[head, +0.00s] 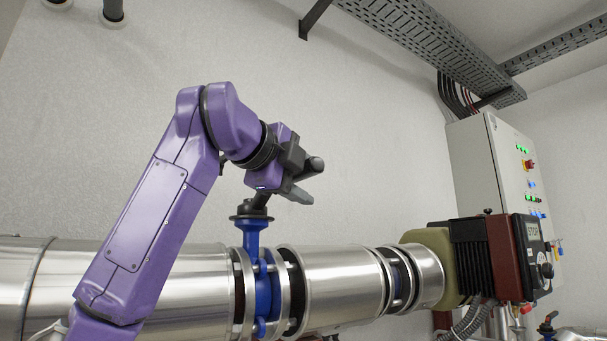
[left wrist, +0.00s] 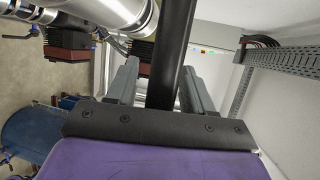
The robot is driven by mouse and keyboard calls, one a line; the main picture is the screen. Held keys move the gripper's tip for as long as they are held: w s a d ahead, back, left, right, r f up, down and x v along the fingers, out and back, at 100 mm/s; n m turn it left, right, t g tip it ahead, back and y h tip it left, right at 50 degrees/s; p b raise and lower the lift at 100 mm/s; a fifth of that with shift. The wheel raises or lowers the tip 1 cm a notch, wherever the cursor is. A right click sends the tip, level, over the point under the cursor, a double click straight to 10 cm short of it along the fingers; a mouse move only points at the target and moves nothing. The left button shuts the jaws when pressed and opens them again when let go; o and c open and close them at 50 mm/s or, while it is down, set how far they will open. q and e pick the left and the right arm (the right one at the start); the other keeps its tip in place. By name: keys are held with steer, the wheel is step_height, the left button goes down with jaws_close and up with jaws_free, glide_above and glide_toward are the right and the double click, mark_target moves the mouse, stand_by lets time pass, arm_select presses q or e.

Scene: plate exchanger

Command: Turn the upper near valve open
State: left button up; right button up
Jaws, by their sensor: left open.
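The valve is a blue butterfly valve (head: 252,241) clamped between flanges in the shiny pipe, in the lower middle of the head view. Its black lever (head: 315,165) rises from the valve's top and passes behind my left gripper, its rounded end showing at the right. My left gripper (head: 303,182) is open at the lever. In the left wrist view the black lever (left wrist: 174,40) runs between the two spread grey fingers of the gripper (left wrist: 160,75). I cannot tell whether either finger touches it. My right gripper is not in view.
The silver pipe (head: 335,280) crosses the lower head view to a dark red and black actuator (head: 488,250) at the right. A grey control cabinet (head: 475,160) stands behind it. A cable tray (head: 420,35) hangs overhead. The wall behind the gripper is bare.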

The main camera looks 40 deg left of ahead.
arm_select(q)
steer(key=shift+s+r, duration=0.1)
steer(key=shift+s, duration=0.35)
steer(key=shift+c, duration=0.4)
steer(key=shift+w, duration=0.1)
jaws_close()
